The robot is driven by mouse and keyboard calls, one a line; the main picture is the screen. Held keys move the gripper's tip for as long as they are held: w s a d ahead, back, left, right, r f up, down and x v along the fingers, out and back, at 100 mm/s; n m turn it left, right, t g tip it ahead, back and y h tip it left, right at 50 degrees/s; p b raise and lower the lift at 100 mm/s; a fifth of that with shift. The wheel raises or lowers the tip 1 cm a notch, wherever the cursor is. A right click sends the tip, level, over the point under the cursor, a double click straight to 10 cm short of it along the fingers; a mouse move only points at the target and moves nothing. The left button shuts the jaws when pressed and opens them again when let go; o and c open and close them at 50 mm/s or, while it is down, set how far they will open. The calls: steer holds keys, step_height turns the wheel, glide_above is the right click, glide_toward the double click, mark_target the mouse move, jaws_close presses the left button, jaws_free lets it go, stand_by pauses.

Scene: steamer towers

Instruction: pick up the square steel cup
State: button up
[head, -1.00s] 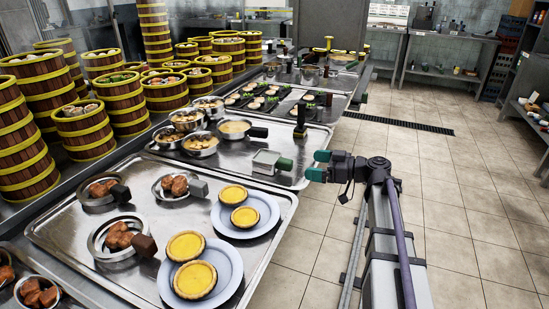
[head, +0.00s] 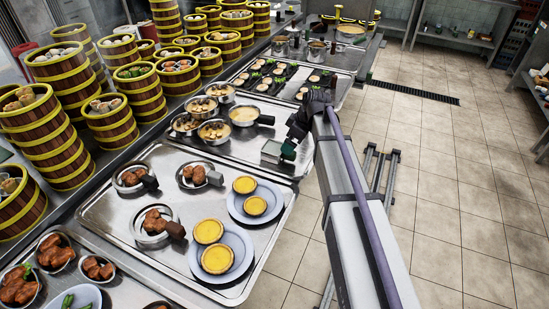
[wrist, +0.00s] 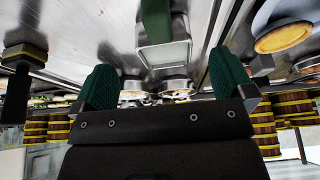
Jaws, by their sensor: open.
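In the head view my gripper (head: 294,138) is beside the cup's right end, largely hidden by my own arm. Whether it touches the cup I cannot tell.
A tray (head: 125,252) with sauce pans and blue plates of tarts (head: 237,262) lies in front of the cup. Round pans (head: 214,131) stand to its left, and a dark tray of dumplings (head: 277,83) behind. Steamer towers (head: 45,130) line the left.

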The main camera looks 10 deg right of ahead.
steer(key=shift+b+x, duration=0.35)
steer(key=shift+x, duration=0.85)
steer(key=b+x, duration=0.4)
steer(key=shift+f+b, duration=0.35)
steer(key=shift+f, duration=0.15)
steer(key=shift+a+f, duration=0.1)
steer(key=shift+r, duration=0.25)
steer(key=c, duration=1)
step_height(320, 180, up, 10)
steer(key=p, duration=1)
steer(key=shift+r+p, duration=0.2)
steer(key=shift+p, duration=0.1)
steer(key=shift+c, duration=0.2)
steer(key=shift+f, duration=0.2)
steer(key=o, duration=0.7)
steer(key=c, duration=1)
